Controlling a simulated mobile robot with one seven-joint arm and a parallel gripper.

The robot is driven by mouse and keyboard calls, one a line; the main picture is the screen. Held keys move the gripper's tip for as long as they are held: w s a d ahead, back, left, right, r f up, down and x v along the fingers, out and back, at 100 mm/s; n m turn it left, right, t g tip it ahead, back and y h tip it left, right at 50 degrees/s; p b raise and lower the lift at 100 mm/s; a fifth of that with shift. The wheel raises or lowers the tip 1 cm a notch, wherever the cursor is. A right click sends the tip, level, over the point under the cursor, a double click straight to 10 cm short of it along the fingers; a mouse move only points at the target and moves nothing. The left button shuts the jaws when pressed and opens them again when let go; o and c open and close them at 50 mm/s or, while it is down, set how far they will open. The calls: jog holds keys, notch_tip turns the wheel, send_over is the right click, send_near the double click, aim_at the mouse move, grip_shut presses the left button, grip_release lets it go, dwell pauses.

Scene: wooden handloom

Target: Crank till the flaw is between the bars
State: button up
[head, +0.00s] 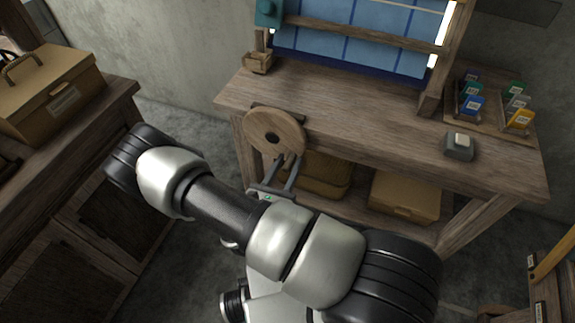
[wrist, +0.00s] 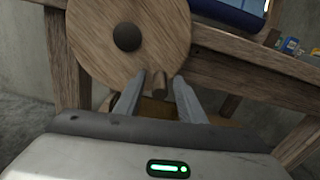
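The crank is a round wooden disc (head: 274,133) with a dark hub on the front left of the loom bench. It fills the upper left of the wrist view (wrist: 100,45). A short wooden peg handle (wrist: 158,84) stands out near its lower rim. My gripper (head: 284,162) is at the disc's lower edge; its two fingers (wrist: 158,100) are apart, one on each side of the peg, with gaps visible. The blue cloth (head: 345,52) with darker lines hangs behind a wooden crossbar (head: 365,34). A thin pale line crosses its top edge; I cannot make out a definite flaw.
The bench top (head: 355,110) holds a grey box with a pale button (head: 459,146) and a rack of coloured cards (head: 495,103) at right. Boxes (head: 404,195) sit on the shelf below. A side cabinet with a case (head: 50,95) stands at left.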

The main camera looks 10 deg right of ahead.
grip_shut()
jog(key=shift+f, duration=0.1)
